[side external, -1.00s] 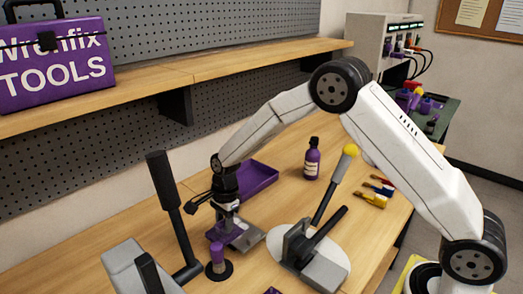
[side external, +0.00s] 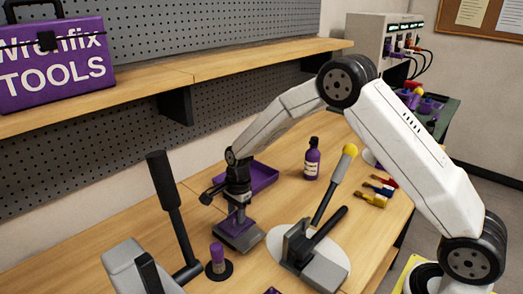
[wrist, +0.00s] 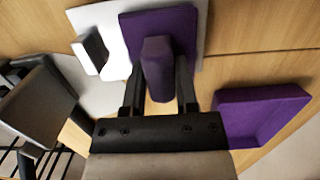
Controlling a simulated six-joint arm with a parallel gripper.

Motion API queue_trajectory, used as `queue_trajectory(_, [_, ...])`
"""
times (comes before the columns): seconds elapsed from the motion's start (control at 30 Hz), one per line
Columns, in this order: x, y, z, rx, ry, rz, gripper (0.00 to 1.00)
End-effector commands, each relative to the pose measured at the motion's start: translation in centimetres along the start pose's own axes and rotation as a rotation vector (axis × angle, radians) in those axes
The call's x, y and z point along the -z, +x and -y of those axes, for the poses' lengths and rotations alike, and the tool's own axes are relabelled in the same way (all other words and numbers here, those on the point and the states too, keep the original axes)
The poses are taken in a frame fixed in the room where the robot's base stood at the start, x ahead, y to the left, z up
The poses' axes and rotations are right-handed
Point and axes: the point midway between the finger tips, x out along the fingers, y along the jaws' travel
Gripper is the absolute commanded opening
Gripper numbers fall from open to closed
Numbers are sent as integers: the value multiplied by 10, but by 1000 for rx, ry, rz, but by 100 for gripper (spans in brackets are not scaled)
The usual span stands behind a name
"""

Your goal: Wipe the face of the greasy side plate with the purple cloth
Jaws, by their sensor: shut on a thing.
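The side plate is a flat grey plate (side external: 243,239) on the bench; it looks pale in the wrist view (wrist: 112,18), with a dark raised part near its left edge. The purple cloth (side external: 236,222) is a flat pad with a raised grip, also seen in the wrist view (wrist: 180,28). My gripper (side external: 239,208) is shut on that grip, its fingers on both sides (wrist: 157,78). The cloth lies over part of the plate and hides the face under it; I cannot tell how firmly it touches. No grease is clear on the visible part.
A purple tray (side external: 264,177) lies just behind the plate. A lever tool with a yellow knob (side external: 349,150) stands right on a pale round base. A black-handled lever (side external: 162,180) and a purple-topped cylinder (side external: 217,254) stand left. A purple bottle (side external: 312,160) is farther back.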

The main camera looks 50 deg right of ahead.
Motion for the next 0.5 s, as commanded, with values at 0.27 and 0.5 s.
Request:
queue_trajectory(0.27, [1, 0, 0, -1, 0, 0, 0])
queue_trajectory(0.5, [9, -1, 0, -1, 1, 0, 0])
